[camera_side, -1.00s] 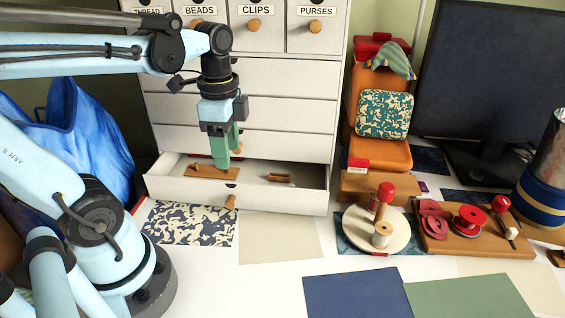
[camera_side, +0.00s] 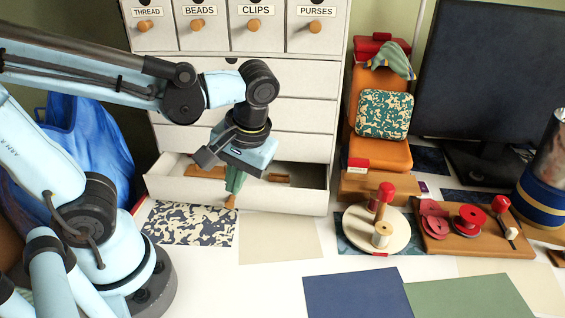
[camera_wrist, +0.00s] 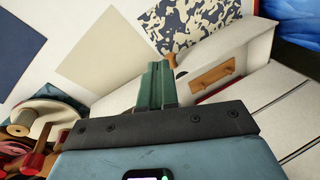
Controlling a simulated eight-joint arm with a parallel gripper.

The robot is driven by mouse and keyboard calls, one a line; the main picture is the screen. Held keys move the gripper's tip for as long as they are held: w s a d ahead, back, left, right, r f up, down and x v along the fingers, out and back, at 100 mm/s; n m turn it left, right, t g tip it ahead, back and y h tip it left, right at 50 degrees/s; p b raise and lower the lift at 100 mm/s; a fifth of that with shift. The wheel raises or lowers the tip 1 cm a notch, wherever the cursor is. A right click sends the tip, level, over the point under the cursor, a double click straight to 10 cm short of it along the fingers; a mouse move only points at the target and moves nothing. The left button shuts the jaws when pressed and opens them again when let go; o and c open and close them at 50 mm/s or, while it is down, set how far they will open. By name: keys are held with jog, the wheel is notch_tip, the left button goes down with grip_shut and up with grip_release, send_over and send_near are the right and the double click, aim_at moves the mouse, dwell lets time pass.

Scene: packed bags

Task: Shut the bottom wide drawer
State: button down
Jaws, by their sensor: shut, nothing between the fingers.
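The bottom wide drawer (camera_side: 290,200) of the white cabinet is pulled out toward the front. Inside it lie flat brown wooden pieces (camera_side: 204,172). A wooden knob (camera_side: 230,201) sits on its front; it also shows in the wrist view (camera_wrist: 171,60). My gripper (camera_side: 234,180) has green fingers, shut and empty, tilted over the drawer close to the front panel. In the wrist view the fingers (camera_wrist: 156,84) point toward the drawer's front edge near the knob. I cannot tell whether they touch the drawer; part of its front wall is hidden behind my gripper.
Patterned fabric (camera_side: 190,223) and a cream sheet (camera_side: 280,238) lie flat in front of the drawer. To the right stand a round turntable (camera_side: 350,225) with spools, a wooden board (camera_side: 480,245) and an orange stand (camera_side: 385,150). A blue bag (camera_side: 95,150) is at left.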

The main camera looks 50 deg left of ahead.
jog(key=s+d+f+n+t+y, duration=0.1)
jog(key=s+d+n+y, duration=0.15)
jog(key=n, duration=0.75)
jog(key=s+d+n+t+y, duration=0.1)
jog(key=s+d+n+y, duration=0.15)
jog(key=n, duration=0.65)
jog(key=shift+n+h, duration=0.3)
jog(key=shift+h, duration=0.1)
jog(key=x, duration=0.6)
jog(key=w+x, duration=0.1)
jog(key=x, duration=0.2)
jog(key=shift+f, duration=0.3)
jog(key=shift+w+a+f, duration=0.2)
jog(key=shift+w+a, duration=1.3)
jog(key=w+a, duration=0.6)
jog(key=shift+w+a, duration=0.25)
jog(key=shift+w, duration=0.05)
jog(key=shift+s+d, duration=0.1)
jog(key=shift+d, duration=0.05)
